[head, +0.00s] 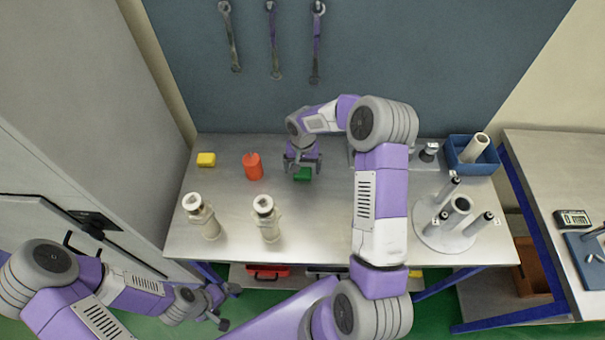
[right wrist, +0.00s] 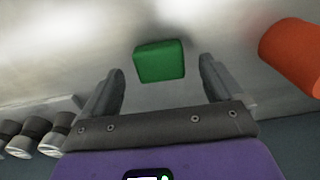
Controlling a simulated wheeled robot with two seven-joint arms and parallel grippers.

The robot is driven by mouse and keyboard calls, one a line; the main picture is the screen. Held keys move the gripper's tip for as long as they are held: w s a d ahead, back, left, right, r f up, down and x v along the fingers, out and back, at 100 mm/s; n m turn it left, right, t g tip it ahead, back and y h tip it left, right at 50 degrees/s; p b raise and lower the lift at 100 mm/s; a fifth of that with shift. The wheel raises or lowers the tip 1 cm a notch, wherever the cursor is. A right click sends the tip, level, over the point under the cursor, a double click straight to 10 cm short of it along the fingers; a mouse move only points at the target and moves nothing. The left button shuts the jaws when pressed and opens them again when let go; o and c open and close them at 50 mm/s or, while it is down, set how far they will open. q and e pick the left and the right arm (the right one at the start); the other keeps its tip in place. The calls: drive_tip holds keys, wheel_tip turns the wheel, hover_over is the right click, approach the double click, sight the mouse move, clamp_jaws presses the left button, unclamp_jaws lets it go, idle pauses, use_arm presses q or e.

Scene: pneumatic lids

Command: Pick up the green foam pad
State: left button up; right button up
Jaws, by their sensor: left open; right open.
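The green foam pad (head: 303,175) lies on the metal workbench, partly hidden by my right gripper in the head view. In the right wrist view the green pad (right wrist: 160,61) is a small rounded block just beyond the fingertips, between their lines and clear of both. My right gripper (head: 302,165) is open and empty above the pad; its two fingers also show in the right wrist view (right wrist: 162,82). My left gripper (head: 222,308) is open, low at the lower left, in front of the bench and away from the pad.
On the workbench (head: 330,228), a red-orange container (head: 252,166) stands left of the pad and a yellow block (head: 206,159) farther left. A round stand (head: 446,236) with posts and a blue bin (head: 470,168) are at right.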

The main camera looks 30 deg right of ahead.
sight(302, 172)
drive_tip(key=shift+f, duration=1.35)
drive_tip(key=c, duration=1.1)
drive_tip(key=shift+r, duration=0.15)
wheel_tip(302, 172, up, 10)
drive_tip(key=shift+f, duration=0.1)
